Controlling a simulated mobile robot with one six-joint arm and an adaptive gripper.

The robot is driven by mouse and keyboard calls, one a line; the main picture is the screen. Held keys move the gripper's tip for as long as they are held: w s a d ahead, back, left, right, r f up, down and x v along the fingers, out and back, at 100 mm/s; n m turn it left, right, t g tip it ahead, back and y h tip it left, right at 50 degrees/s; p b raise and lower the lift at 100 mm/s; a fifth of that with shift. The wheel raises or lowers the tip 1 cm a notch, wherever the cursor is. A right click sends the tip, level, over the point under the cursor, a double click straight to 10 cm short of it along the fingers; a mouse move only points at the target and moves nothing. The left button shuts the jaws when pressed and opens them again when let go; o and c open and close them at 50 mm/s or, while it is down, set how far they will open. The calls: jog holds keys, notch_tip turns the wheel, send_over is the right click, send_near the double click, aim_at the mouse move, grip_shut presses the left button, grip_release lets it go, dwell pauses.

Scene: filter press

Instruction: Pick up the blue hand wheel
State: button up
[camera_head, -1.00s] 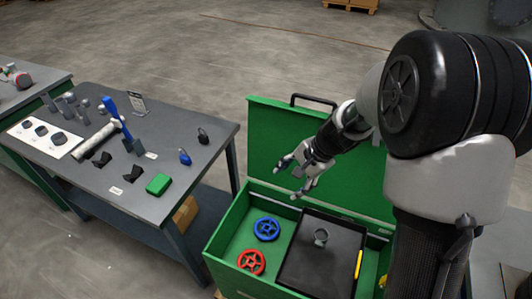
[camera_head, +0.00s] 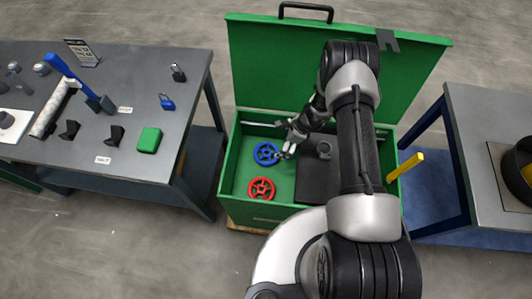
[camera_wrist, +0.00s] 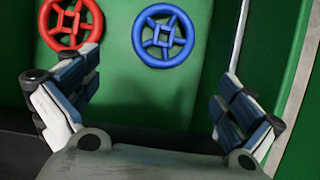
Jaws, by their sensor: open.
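The blue hand wheel (camera_head: 266,153) lies on the floor of the open green box, toward its back left. It also shows whole in the wrist view (camera_wrist: 163,36), at the top middle. My gripper (camera_head: 285,140) is inside or just above the box, close to the right of the blue wheel. In the wrist view my gripper (camera_wrist: 158,98) is open with its fingers wide apart and nothing between them. The blue wheel appears beyond the fingertips, not between them.
A red hand wheel (camera_head: 261,188) lies in front of the blue one. A dark tray (camera_head: 315,182) fills the box's right part. The green box (camera_head: 262,211) has its lid (camera_head: 275,70) raised behind. A grey workbench (camera_head: 185,120) with tools stands left, another (camera_head: 480,135) right.

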jog(key=b, duration=0.3)
send_over(269, 153)
jog(key=s+d, duration=0.1)
jog(key=d, duration=0.1)
notch_tip(269, 153, down, 8)
jog(key=shift+s+d+f, duration=0.1)
jog(key=shift+w+b+x, duration=0.15)
jog(key=shift+b+x, duration=0.45)
jog(key=shift+x, duration=0.9)
jog(key=shift+w+b+x, duration=0.15)
jog(key=shift+b+x, duration=0.45)
jog(key=shift+x, duration=0.9)
jog(key=c, duration=0.8)
jog(key=shift+c, duration=0.3)
jog(key=shift+r, duration=0.3)
